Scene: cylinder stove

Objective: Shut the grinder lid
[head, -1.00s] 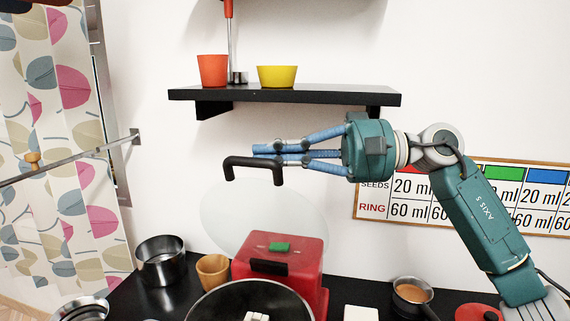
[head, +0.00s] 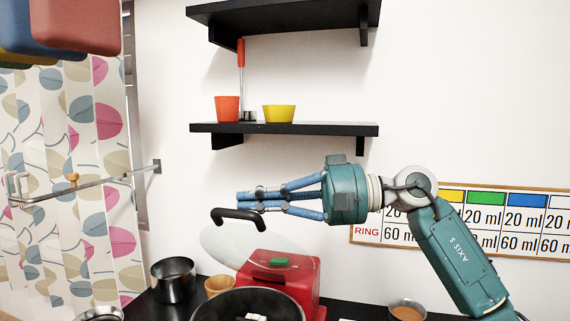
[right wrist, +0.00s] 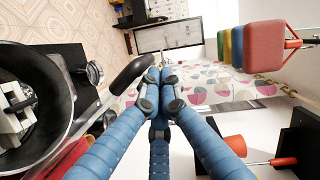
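The red grinder (head: 300,275) with a green button stands at the bottom centre of the head view. Its clear round lid (head: 222,247) is raised and tilted above the box, with a black handle (head: 238,214) on its outer side. My right gripper (head: 240,202) reaches in from the right with its blue fingers together, just above and behind the handle. In the right wrist view the fingertips (right wrist: 154,88) meet, with nothing between them, beside the dark handle (right wrist: 131,74). I cannot tell if they touch it. My left gripper is out of view.
A dark pan (head: 248,303) sits in front of the grinder, with a steel pot (head: 173,279) and a wooden cup (head: 219,286) to its left. A small pot (head: 407,311) is at right. A black shelf (head: 300,129) holds orange and yellow bowls above my gripper.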

